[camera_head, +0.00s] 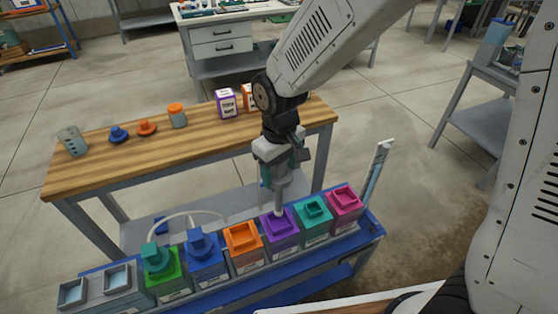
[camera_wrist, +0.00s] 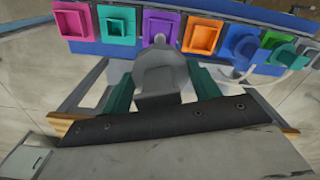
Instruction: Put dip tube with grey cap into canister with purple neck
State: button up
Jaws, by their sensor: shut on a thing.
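My gripper (camera_head: 281,178) is shut on the grey-capped dip tube (camera_head: 281,197) and holds it above the blue rack. The lower end of the grey part overlaps the neck opening of the purple-necked canister (camera_head: 285,239) in the head view. I cannot tell whether the tube is inside the neck. In the wrist view, the grey cap (camera_wrist: 158,76) sits between the teal fingers of my gripper (camera_wrist: 160,88). The purple neck (camera_wrist: 160,24) shows just beyond the cap. The tube below the cap is hidden there.
The orange-necked canister (camera_head: 243,240) and teal-necked canister (camera_head: 313,211) flank the purple one closely. A wooden bench (camera_head: 190,150) lies behind.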

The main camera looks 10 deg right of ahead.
aim_at(279, 210)
jog(key=shift+s+f, duration=0.1)
jog(key=shift+f, duration=8.65)
jog(key=o, duration=1.5)
jog(key=shift+r, duration=3.9)
